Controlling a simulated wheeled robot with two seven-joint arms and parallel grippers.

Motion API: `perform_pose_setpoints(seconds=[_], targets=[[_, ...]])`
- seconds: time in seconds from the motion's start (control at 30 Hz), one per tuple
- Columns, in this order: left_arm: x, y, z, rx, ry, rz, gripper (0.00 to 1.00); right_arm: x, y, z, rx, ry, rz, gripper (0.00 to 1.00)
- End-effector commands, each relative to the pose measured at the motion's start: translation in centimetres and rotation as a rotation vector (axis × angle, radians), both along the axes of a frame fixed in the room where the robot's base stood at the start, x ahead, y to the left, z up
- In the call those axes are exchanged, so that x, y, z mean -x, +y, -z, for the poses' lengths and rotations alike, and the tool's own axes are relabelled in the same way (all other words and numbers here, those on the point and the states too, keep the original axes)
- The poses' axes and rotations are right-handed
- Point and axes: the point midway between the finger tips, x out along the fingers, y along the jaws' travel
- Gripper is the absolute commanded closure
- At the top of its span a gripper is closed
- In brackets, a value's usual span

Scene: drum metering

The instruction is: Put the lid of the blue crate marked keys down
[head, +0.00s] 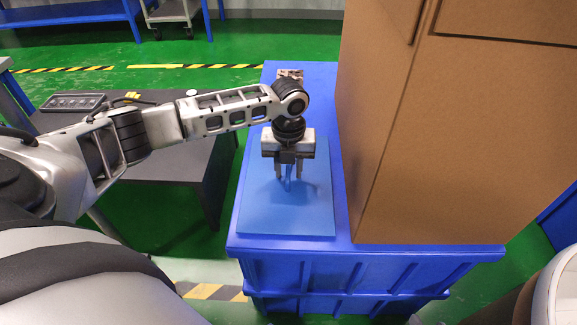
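A flat lighter-blue lid (262,210) lies level over the left part of the top of a big blue crate (345,225); I cannot tell whether it rests fully down. My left gripper (289,177) points down over the middle of the lid. Its two fingers stand apart, one on each side of a small upright blue handle, and seem not to press on it. A shadow of the gripper falls on the lid. A small picture label (290,75) shows at the crate's far end; I cannot read it. My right gripper is not in view.
A tall brown cardboard box (450,130) stands on the crate's right part, close to the lid. A dark table (190,160) with a grey tray (73,102) stands to the left, under my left arm. Open green floor lies behind.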

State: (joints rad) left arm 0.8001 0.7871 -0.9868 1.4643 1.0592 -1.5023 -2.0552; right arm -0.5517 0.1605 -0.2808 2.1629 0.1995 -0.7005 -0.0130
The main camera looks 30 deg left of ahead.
Motion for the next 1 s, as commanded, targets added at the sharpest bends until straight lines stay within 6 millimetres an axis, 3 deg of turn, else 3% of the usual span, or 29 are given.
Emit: perform_pose_setpoints(seconds=[0.27,0.7,1.0], targets=[[-0.1,0.0,-1.1,0.000,-0.002,0.000,0.68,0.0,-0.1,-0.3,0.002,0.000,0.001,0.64],[-0.1,0.0,-10.0,0.001,-0.002,0.000,0.68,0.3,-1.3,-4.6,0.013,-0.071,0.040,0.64],[0.0,0.0,-12.3,0.001,0.000,-0.001,0.68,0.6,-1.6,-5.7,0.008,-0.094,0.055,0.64]])
